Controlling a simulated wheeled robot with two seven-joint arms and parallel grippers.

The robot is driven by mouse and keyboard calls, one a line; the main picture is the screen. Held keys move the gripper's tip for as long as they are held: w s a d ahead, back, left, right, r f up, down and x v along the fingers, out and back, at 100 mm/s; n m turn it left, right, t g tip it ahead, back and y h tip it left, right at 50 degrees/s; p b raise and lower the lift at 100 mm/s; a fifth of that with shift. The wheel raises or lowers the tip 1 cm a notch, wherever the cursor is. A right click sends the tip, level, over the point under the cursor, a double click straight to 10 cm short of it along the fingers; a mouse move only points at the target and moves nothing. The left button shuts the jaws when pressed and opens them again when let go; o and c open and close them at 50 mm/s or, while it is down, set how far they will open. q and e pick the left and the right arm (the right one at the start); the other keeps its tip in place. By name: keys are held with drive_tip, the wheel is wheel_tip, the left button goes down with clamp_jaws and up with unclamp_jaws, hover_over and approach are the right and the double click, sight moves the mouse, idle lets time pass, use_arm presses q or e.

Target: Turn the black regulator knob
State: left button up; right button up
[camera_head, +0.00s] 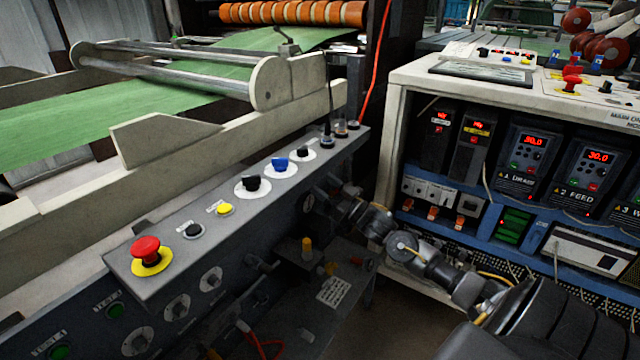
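A grey sloping control panel (165,265) runs diagonally through the middle of the head view. A larger black knob (251,184) sits on a white dial, and a smaller black knob (303,152) on another white dial farther along. I cannot tell which is the regulator knob. A blue knob (281,164) stands between them. My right arm comes in from the lower right, and its dark gripper (326,196) is beside the panel's right side, apart from the knobs on top. Its fingers are too dark and small to read. My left gripper is not in view.
The panel also carries a red mushroom button (146,249), a yellow button (224,209) and a black button (193,231). Upright posts stand at its far end. A white-framed control cabinet (393,130) is at right, and a green-web conveyor (120,120) lies behind the panel.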

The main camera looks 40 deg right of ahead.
drive_tip(key=shift+w+r, duration=0.1)
drive_tip(key=shift+w, duration=0.05)
drive_tip(key=c, duration=1)
drive_tip(key=shift+o, duration=0.2)
drive_tip(key=shift+n, duration=0.4)
drive_tip(key=n+g+y, duration=0.1)
drive_tip(key=n, duration=0.3)
drive_tip(key=n+g+y, duration=0.2)
drive_tip(key=n, duration=0.3)
drive_tip(key=n+g+y, duration=0.1)
drive_tip(key=n+y, duration=0.1)
drive_tip(key=n, duration=0.3)
drive_tip(key=shift+w+d+r+g, duration=0.1)
drive_tip(key=shift+d+r+g, duration=0.05)
drive_tip(key=shift+d+g, duration=0.2)
